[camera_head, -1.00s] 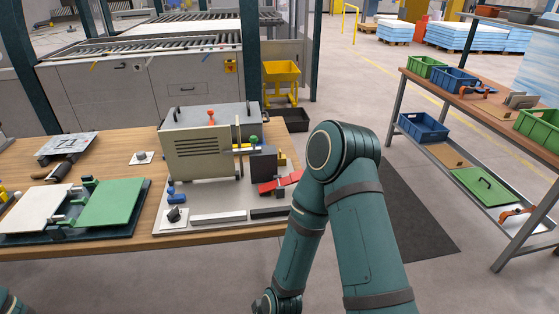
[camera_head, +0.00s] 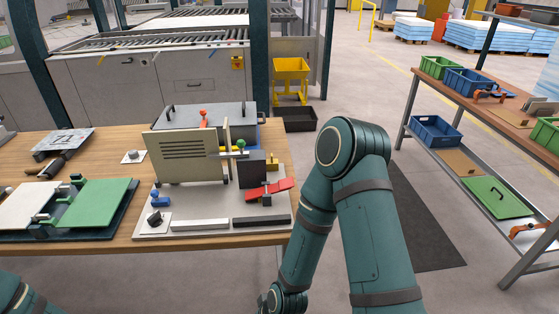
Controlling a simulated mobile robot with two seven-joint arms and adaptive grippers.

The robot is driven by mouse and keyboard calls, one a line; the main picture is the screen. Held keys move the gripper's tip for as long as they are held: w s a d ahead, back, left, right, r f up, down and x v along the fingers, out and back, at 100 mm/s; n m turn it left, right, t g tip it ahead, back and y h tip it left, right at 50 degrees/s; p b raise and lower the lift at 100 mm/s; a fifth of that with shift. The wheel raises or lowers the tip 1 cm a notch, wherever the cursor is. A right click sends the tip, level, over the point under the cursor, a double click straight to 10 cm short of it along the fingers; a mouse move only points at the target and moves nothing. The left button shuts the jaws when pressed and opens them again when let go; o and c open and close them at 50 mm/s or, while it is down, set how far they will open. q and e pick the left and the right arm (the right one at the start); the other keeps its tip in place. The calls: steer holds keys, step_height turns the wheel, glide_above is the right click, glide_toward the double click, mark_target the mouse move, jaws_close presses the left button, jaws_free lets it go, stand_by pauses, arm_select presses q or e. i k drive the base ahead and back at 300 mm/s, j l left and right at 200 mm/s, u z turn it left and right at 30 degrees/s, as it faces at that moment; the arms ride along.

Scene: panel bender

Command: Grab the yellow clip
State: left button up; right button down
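A small yellow piece (camera_head: 272,161), which may be the yellow clip, shows at the right side of the fixture (camera_head: 215,210) on the wooden table. It is partly hidden by a dark upright block (camera_head: 252,170), so its shape is hard to make out. A red lever (camera_head: 268,189) lies just in front of it. My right arm comes down right of the fixture and bends below the table's edge, and its gripper is out of view. Only a bit of my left arm shows at the bottom left; its gripper is out of view.
A beige slotted panel (camera_head: 187,157) stands upright on the fixture. A green plate (camera_head: 98,205) lies to its left. A yellow cart (camera_head: 291,72) and a dark bin (camera_head: 295,118) stand behind the table.

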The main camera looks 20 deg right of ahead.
mark_target(271, 165)
steer(key=l+u, duration=0.15)
steer(key=l, duration=0.5)
steer(key=k+l+u, duration=0.15)
steer(key=l, duration=0.45)
steer(key=l+u, duration=0.15)
steer(key=l, duration=0.5)
steer(key=l+u, duration=0.15)
steer(key=l, duration=0.35)
steer(key=k+l+u, duration=0.15)
steer(key=l, duration=0.3)
steer(key=i+l+u, duration=0.15)
steer(key=l, duration=0.3)
steer(key=l+u, duration=0.1)
steer(key=l, duration=0.4)
steer(key=i, duration=0.05)
